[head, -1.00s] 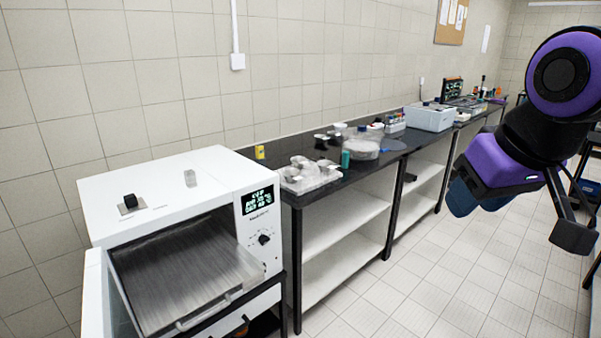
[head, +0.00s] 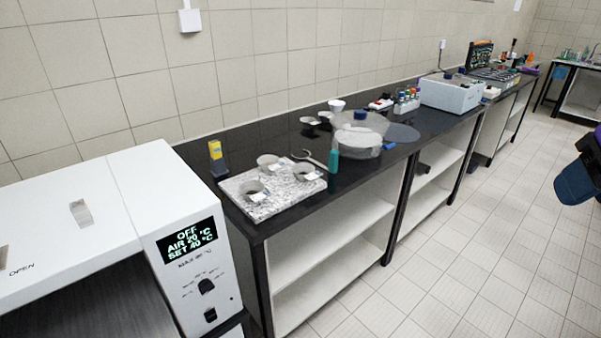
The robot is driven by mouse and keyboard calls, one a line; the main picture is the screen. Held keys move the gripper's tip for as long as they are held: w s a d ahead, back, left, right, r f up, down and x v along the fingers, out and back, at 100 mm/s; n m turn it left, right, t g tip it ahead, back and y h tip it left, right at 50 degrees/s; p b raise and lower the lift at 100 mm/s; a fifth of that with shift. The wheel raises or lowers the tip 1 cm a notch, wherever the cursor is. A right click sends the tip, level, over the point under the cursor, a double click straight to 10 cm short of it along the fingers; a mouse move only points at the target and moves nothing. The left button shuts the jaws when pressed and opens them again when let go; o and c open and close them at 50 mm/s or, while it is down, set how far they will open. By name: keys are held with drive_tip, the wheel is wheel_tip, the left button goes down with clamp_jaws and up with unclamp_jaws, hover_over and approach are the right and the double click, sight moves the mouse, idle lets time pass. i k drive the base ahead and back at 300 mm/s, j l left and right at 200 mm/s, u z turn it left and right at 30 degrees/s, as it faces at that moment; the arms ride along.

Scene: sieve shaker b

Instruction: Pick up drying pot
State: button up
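Three small grey metal pots with white labels stand on a speckled granite slab (head: 262,208) on the black bench: a front left pot (head: 250,190), a back pot (head: 267,162) and a right pot (head: 304,172). I cannot tell which one is the drying pot, as the labels are too small to read. Only a dark blue and purple part of my arm shows at the right edge. My gripper's fingers are out of the picture, far from the pots.
A white oven (head: 130,215) with a lit display stands at front left. The tiled floor (head: 440,240) at right is clear.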

sight(253, 190)
drive_tip(key=i+u, duration=0.1)
drive_tip(key=i, duration=0.35)
drive_tip(key=i+l+u, duration=0.1)
drive_tip(key=i, duration=0.35)
drive_tip(key=i+u, duration=0.25)
drive_tip(key=u, duration=0.15)
drive_tip(key=i+u, duration=0.25)
drive_tip(key=u, duration=0.2)
drive_tip(key=i+l+u, duration=0.1)
drive_tip(key=u, duration=0.3)
drive_tip(key=k+l, duration=0.1)
drive_tip(key=k, duration=0.15)
